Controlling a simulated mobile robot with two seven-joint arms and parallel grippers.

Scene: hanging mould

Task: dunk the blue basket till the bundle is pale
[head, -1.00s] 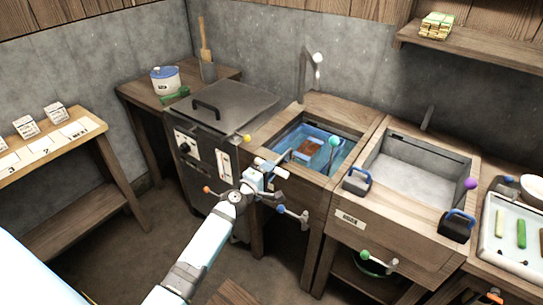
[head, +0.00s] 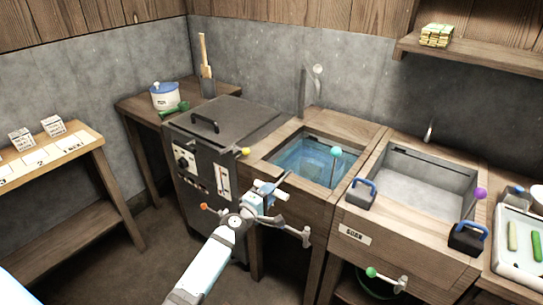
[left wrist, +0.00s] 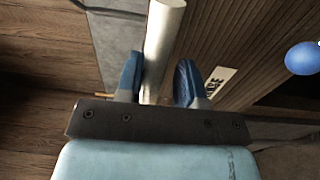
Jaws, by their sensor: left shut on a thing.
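The left basin (head: 262,158) holds blue water (head: 308,160). I cannot make out the blue basket or its bundle in it clearly, so I cannot tell the bundle's colour. My left gripper (head: 266,194) is in front of this basin, at its front left. In the left wrist view the gripper (left wrist: 160,80) has its two blue fingers either side of a pale grey round bar (left wrist: 162,40) and is shut on it. A blue ball knob (left wrist: 302,58) shows at the right there. My right gripper is not in view.
A lidded dark cabinet (head: 215,118) stands left of the basin. A grey empty-looking basin (head: 415,185) with blue-handled dark blocks on its rim is to the right. A T-shaped handle (head: 298,236) sticks out close to my gripper. Bare floor lies at front left.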

